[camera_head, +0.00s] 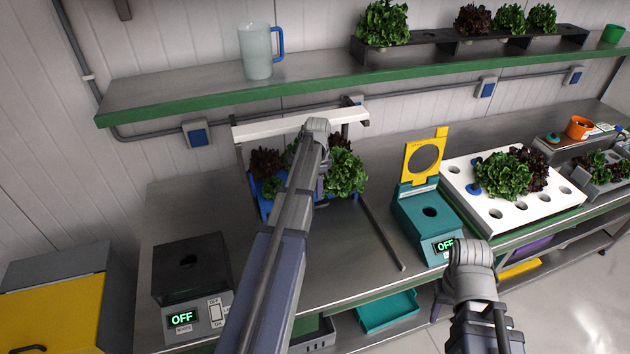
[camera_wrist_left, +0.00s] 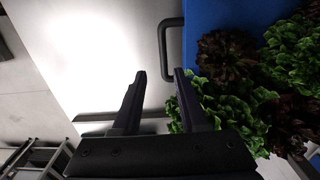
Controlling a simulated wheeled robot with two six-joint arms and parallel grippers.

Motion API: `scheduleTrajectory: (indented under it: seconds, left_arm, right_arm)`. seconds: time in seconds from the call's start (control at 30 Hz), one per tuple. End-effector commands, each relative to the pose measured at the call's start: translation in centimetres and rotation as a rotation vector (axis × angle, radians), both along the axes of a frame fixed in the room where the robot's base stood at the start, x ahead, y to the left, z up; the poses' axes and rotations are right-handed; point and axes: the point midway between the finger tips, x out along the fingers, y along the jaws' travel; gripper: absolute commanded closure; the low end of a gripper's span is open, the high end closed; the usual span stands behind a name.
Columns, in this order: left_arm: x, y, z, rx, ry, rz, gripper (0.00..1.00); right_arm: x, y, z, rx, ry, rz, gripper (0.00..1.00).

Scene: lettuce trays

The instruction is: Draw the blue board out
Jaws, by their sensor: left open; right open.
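The blue board (camera_head: 264,207) lies on the steel bench at the back left, bearing dark red and green lettuces, under a white-topped frame. My left arm hides much of it in the head view. In the left wrist view the blue board (camera_wrist_left: 222,16) fills the upper right, with a dark bar handle (camera_wrist_left: 165,45) at its left edge.
A teal box with a yellow flap (camera_head: 425,222) stands right of the frame. Beyond it is a white holed tray (camera_head: 478,205) with lettuces. A dark scale (camera_head: 190,275) reading OFF sits at the front left. A shelf (camera_head: 330,82) overhangs the back.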

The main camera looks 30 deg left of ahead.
Motion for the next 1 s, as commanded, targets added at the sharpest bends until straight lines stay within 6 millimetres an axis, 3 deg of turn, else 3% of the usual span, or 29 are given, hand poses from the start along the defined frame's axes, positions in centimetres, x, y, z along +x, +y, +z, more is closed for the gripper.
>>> scheduleTrajectory:
  seconds: [0.33,1.0]
  left_arm:
    - [0.1,0.7,-1.0,-0.001,-0.002,-0.008,0.57]
    - [0.1,0.7,-9.9,-0.001,-0.002,-0.007,0.57]
  right_arm:
    - [0.0,0.0,-1.0,0.000,0.000,0.000,0.50]
    - [0.0,0.0,-10.0,0.000,0.000,-0.001,0.50]
